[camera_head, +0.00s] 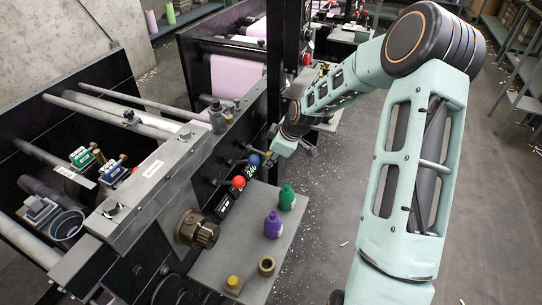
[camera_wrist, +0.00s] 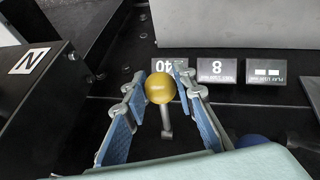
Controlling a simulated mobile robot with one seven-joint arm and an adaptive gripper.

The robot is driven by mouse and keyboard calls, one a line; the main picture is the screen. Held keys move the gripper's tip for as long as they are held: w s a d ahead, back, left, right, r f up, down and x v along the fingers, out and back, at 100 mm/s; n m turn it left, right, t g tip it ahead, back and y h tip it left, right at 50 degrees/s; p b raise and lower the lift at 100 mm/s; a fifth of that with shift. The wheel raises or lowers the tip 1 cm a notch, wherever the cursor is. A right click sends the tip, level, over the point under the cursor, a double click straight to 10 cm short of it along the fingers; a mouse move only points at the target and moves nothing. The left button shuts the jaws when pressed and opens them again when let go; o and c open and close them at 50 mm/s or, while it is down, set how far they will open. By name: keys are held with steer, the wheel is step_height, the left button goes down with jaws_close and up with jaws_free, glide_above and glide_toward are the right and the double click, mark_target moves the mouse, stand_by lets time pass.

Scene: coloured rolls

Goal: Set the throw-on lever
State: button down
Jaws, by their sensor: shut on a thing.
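The lever shows in the wrist view as a yellow ball knob (camera_wrist: 160,88) on a short grey shaft (camera_wrist: 166,122) against a black panel. My gripper (camera_wrist: 162,76) has its two blue-padded fingers on either side of the ball, shut on it. In the head view my gripper (camera_head: 272,155) is at the front panel of the press, above the grey shelf. The lever's knob is hard to make out there, behind my gripper. I cannot tell from these frames how far the lever is turned.
A blue knob (camera_head: 254,160) and a red knob (camera_head: 239,183) sit close by on the panel. Purple (camera_head: 273,225) and green (camera_head: 287,197) bottles stand on the grey shelf (camera_head: 232,257) below. Small labelled plates (camera_wrist: 217,70) are beside the lever. Open floor lies to the right.

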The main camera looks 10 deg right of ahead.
steer(key=shift+s+f+b, duration=0.1)
steer(key=shift+f+b, duration=0.25)
steer(key=shift+f, duration=0.5)
steer(key=shift+a+f, duration=0.1)
steer(key=c, duration=1.6)
jaws_free()
steer(key=shift+r, duration=0.25)
steer(key=shift+r, duration=0.3)
steer(key=v, duration=1.1)
steer(key=shift+s+f, duration=0.1)
steer(key=shift+s, duration=0.05)
